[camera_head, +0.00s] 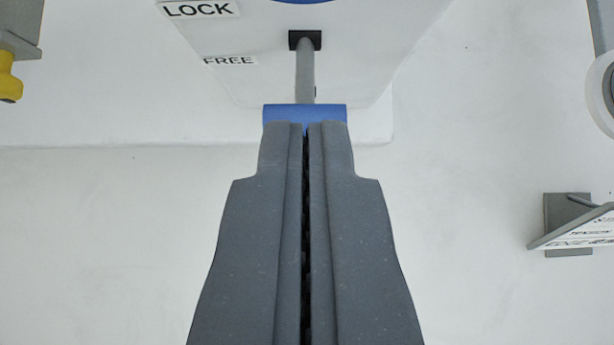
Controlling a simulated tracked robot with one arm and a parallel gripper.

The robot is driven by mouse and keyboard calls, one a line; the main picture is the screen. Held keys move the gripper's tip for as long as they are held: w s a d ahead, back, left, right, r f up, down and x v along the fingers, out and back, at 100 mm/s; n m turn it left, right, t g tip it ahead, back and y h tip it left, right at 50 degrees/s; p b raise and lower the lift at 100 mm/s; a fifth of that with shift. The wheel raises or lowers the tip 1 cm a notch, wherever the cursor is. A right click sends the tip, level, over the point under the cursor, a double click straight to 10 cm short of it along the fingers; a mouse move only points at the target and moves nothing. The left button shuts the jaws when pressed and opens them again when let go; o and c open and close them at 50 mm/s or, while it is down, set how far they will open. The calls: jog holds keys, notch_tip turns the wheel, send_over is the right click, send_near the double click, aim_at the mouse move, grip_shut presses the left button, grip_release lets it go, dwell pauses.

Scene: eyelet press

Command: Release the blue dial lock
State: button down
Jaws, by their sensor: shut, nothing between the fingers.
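A white housing (345,75) carries a LOCK label (200,9) and, below it, a FREE label (230,61). A grey rod (305,75) comes out of a black slot (297,40) to the right of the FREE label and ends in a blue block (305,112). The edge of a round blue part (302,1) shows at the top, mostly cut off. My gripper (305,126) is shut and empty. Its fingertips overlap the lower part of the blue block in the picture; I cannot tell whether they touch it.
A yellow part on a grey mount (10,75) is at the upper left edge. A white round part (605,90) is at the right edge. Below it, a tilted sign plate (575,232) on a grey bracket juts out. The pale surface at lower left is clear.

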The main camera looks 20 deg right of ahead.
aim_at(305, 83)
jog(key=shift+x, duration=1.4)
jog(key=shift+s, duration=0.1)
